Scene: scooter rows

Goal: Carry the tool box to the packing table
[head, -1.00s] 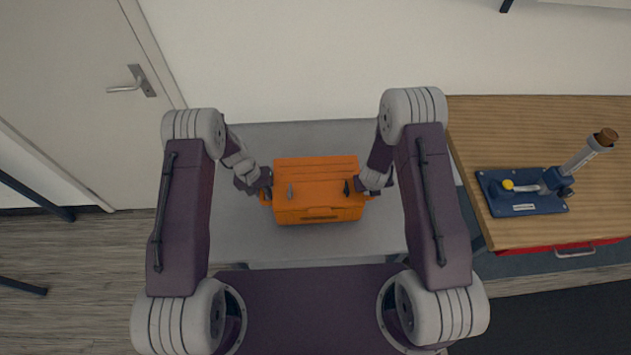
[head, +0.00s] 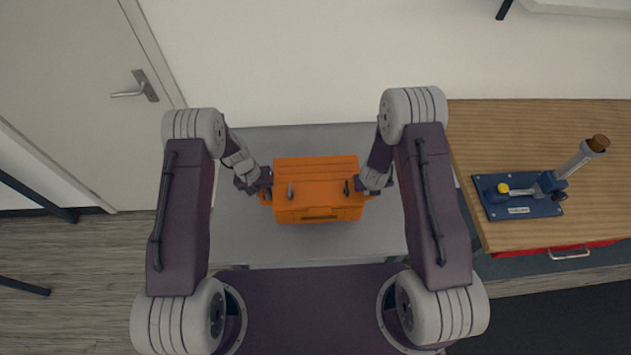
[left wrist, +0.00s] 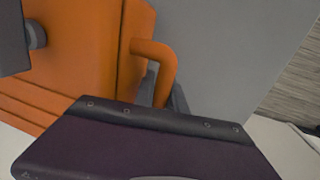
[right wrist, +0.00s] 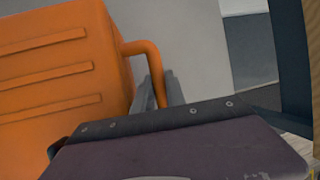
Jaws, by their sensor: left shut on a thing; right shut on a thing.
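The orange tool box (head: 318,175) is level between my two grippers, over a grey table (head: 300,248). My left gripper (head: 266,190) is shut on the box's left side handle, which shows in the left wrist view (left wrist: 160,58). My right gripper (head: 364,190) is shut on the right side handle, which shows in the right wrist view (right wrist: 148,58). My wrists hide most of the fingers. From above I cannot tell whether the box touches the grey table or hangs just over it.
A wooden workbench (head: 500,120) stands at the right, with a blue clamp device (head: 520,200) on it and a red drawer front below. A grey door (head: 70,80) is at the left. A white wall runs behind the grey table. Wood floor shows at the lower left.

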